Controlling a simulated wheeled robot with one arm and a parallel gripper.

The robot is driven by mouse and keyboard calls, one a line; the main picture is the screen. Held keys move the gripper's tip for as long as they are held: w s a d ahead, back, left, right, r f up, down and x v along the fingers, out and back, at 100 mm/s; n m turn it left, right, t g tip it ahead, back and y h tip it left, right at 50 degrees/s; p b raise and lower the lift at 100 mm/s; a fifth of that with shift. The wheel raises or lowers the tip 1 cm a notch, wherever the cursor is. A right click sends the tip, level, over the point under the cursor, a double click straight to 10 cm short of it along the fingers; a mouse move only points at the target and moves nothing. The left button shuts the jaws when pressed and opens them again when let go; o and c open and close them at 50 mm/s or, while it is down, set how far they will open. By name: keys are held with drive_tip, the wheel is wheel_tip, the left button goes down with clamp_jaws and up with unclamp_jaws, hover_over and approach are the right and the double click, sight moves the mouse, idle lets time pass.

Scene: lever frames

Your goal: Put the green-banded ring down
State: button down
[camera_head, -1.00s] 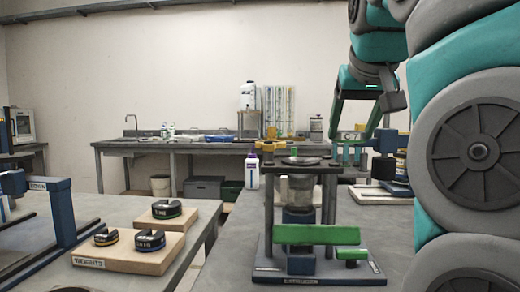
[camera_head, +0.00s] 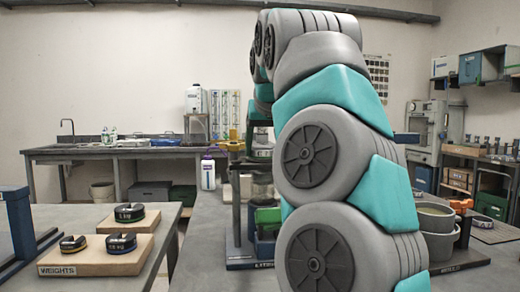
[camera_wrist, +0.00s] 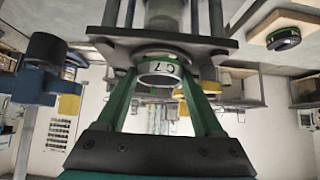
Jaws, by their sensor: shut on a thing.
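My gripper (camera_wrist: 160,85) is shut on a pale ring (camera_wrist: 158,72) with a green band, marked C7, held between its two green fingers in the wrist view. The ring is close to the dark top plate (camera_wrist: 215,43) of a press-like stand; I cannot tell whether they touch. In the head view the ring (camera_head: 262,151) shows just over the stand's top, at the left edge of my arm.
At left, round weights (camera_head: 130,213) sit on wooden boards (camera_head: 100,262) on a grey table. A white bottle with a purple cap (camera_head: 208,173) stands behind the stand. A pot (camera_head: 435,220) stands at right. A yellow part (camera_head: 233,140) stands close beside the ring.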

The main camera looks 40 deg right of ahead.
drive_tip(key=shift+f, duration=0.2)
drive_tip(key=shift+c, duration=1.5)
unclamp_jaws()
drive_tip(key=shift+f, duration=0.1)
